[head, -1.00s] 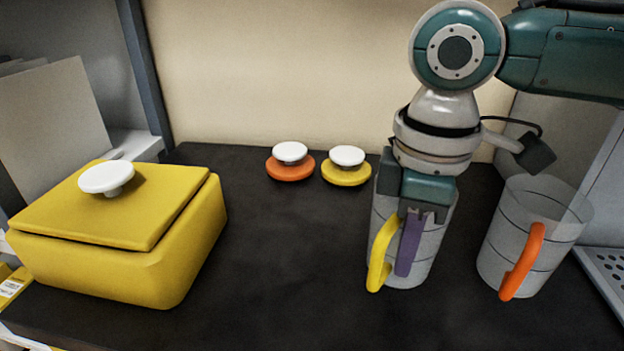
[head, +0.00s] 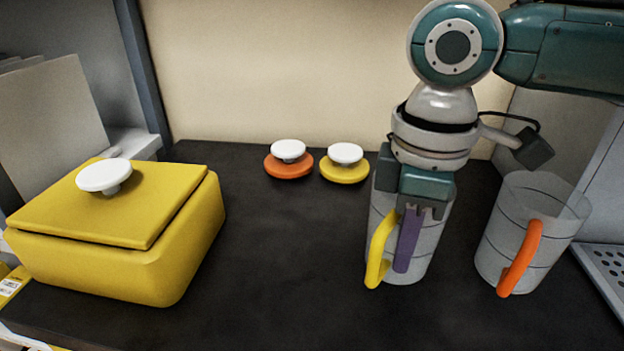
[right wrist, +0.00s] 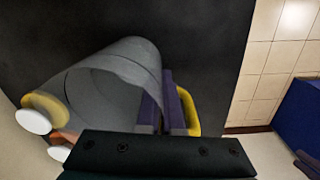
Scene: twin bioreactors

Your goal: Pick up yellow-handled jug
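The yellow-handled jug is a grey see-through cup (head: 424,254) with a yellow handle (head: 378,247) on its left front, upright on the dark table. My right gripper (head: 408,240) points down at it from above, with a purple finger beside the handle, on its right, in front of the jug wall. In the right wrist view the jug (right wrist: 105,85) shows with its open mouth, two purple fingers (right wrist: 160,105) close together, and the yellow handle (right wrist: 190,110) just right of them. Whether the fingers grip anything is unclear. My left gripper is not in view.
An orange-handled jug (head: 525,245) stands close on the right. An orange lid (head: 288,165) and a yellow lid (head: 344,169), both with white knobs, lie at the back. A yellow lidded box (head: 120,250) fills the left. The table (head: 290,270) is clear between box and jug.

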